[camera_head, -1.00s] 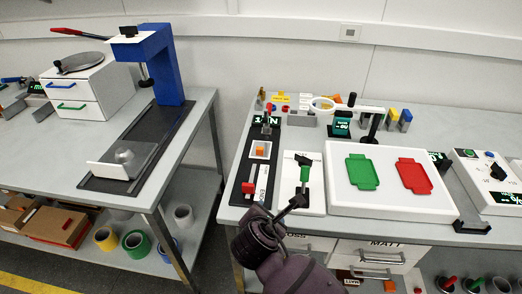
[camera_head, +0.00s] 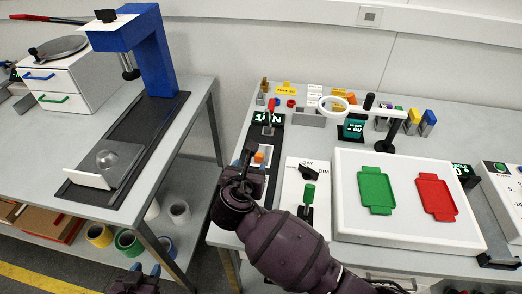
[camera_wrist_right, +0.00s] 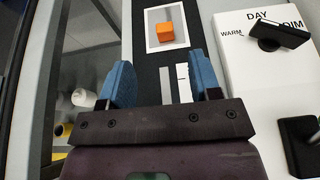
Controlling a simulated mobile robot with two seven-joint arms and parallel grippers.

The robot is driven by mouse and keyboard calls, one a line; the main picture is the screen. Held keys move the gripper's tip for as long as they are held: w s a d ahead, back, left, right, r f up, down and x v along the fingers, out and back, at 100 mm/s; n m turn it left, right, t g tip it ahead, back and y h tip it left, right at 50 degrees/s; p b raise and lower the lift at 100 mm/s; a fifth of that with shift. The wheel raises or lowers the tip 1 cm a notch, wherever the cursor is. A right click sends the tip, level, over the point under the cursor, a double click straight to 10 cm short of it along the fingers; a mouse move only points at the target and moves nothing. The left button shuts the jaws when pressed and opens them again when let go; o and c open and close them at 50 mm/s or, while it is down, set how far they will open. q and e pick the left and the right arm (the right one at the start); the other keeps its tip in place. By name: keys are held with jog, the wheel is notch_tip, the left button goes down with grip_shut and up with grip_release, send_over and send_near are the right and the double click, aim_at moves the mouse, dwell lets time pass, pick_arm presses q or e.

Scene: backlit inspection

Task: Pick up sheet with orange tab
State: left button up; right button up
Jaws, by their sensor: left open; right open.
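The sheet is a small pale card with a grey patch (camera_wrist_right: 153,40). It lies on the long black strip and carries an orange block-like tab (camera_wrist_right: 166,32). In the head view the orange tab (camera_head: 259,157) shows just beyond my right gripper (camera_head: 246,168), which hides part of the card. In the right wrist view my right gripper (camera_wrist_right: 163,82) is open and empty, its blue fingers apart and short of the card. My left gripper (camera_head: 146,269) is open and empty at the bottom edge of the head view, low in front of the left table.
A ring-shaped magnifier (camera_head: 333,103) stands behind. A gap separates both tables.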

aim_at(259, 154)
jog(key=x, duration=0.3)
jog(key=shift+w+d+f, duration=0.1)
jog(key=shift+w+f, duration=0.15)
jog(key=shift+w+d+f+b, duration=0.2)
jog(key=shift+w+f+b, duration=0.15)
jog(key=shift+w, duration=0.3)
jog(key=x, duration=0.3)
jog(key=shift+d+f+b, duration=0.2)
jog(key=shift+f+b, duration=0.1)
jog(key=shift+b, duration=0.05)
jog(key=shift+w+d+f, duration=0.1)
jog(key=shift+w+f, duration=0.1)
jog(key=shift+w, duration=0.4)
pick_arm(q)
jog(key=shift+s+f, duration=0.25)
jog(key=shift+f, duration=0.85)
pick_arm(e)
jog(key=c, duration=0.7)
pick_arm(q)
jog(key=shift+s+a+f, duration=0.1)
jog(key=shift+s, duration=0.2)
pick_arm(e)
jog(key=c, duration=0.3)
